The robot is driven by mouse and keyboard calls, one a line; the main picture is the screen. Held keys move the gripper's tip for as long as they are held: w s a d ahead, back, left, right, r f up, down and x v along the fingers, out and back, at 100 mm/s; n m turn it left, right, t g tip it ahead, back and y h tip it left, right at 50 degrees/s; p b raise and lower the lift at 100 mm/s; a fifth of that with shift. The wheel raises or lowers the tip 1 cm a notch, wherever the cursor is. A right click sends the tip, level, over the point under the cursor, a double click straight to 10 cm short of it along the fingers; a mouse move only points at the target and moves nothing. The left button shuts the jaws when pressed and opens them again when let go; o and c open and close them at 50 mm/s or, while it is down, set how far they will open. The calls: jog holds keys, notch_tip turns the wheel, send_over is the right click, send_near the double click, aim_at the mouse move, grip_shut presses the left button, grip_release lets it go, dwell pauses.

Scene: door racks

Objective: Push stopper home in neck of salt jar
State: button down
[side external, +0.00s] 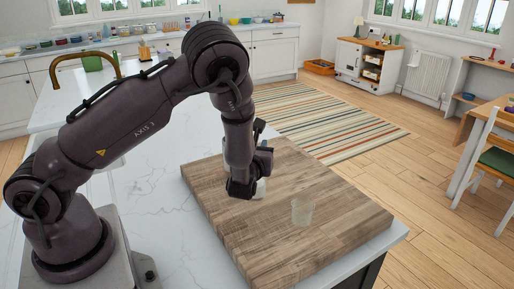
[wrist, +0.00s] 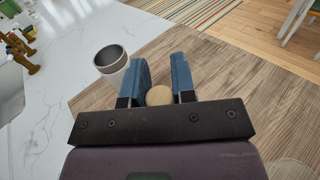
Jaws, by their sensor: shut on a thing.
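My gripper (wrist: 159,68) shows two blue fingers in the wrist view, shut on a round tan stopper (wrist: 159,96). Only the stopper's rounded end shows between the fingers. An open white jar with a grey rim (wrist: 112,62), which may be the salt jar, stands just left of the left finger. Its mouth is uncovered, and the stopper is to its right, apart from the mouth. In the side view my gripper (side external: 243,189) is low over the wooden board, with a whitish thing (side external: 261,188) partly hidden behind it. The stopper cannot be made out there.
A translucent glass (side external: 302,212) stands on the wooden board (side external: 340,222), right of my gripper. The board lies on a white marble counter (side external: 160,215). A brass tap (side external: 78,62) rises at the back left.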

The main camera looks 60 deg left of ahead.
jog(key=shift+f, duration=1.15)
jog(key=c, duration=0.9)
grip_release()
jog(key=shift+o, duration=0.2)
jog(key=v, duration=1.3)
